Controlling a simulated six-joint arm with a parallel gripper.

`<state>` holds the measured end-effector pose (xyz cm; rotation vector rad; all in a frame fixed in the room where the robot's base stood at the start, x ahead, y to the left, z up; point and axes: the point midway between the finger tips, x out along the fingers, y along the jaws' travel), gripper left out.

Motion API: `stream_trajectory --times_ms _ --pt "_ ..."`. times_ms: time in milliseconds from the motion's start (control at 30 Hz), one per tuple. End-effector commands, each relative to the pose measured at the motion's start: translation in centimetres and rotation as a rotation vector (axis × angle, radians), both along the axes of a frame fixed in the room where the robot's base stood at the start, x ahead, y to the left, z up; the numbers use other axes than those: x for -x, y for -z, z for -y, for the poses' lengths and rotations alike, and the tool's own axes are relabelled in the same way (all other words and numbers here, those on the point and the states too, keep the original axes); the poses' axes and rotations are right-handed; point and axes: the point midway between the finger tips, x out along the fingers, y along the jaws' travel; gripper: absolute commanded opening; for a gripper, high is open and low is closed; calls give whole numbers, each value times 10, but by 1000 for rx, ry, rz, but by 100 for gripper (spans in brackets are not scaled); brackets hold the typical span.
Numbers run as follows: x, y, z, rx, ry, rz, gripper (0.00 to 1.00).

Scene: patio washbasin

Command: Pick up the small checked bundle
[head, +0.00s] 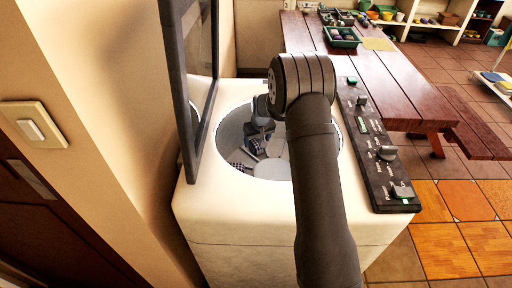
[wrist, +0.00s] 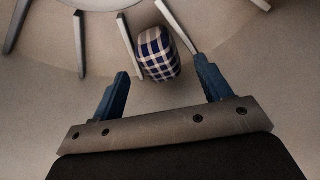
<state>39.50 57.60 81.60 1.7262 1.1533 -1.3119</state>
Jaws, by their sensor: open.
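The small checked bundle (wrist: 157,53), dark blue and white, lies against the pale drum wall in the wrist view, between two grey ribs. My gripper (wrist: 161,68) is open, its two blue fingers apart. The bundle shows in the gap between and just beyond the fingertips, and I see no finger touching it. In the head view my gripper (head: 258,140) is down inside the washer drum (head: 270,168). Checked patches show beside the gripper and at the drum's lower left; I cannot tell which is the bundle in the wrist view. My arm hides part of the drum.
The white washer (head: 240,220) has its dark-framed lid (head: 190,85) raised on the left, close to my arm. A dark control panel (head: 376,150) runs along the right. Behind stands a wooden table (head: 375,75) with a green tray (head: 341,37).

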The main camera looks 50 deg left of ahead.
Motion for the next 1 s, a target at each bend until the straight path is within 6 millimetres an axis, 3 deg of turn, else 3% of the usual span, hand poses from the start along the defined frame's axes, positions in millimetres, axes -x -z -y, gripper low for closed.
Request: stream_trajectory --times_ms 200,533,833,1000 --pt "-4 28 -9 1 0 -1 71" --pt "-5 34 -10 -2 0 1 71" --pt "-5 34 -10 -2 0 1 16" --pt "-5 33 -11 -2 0 1 16"
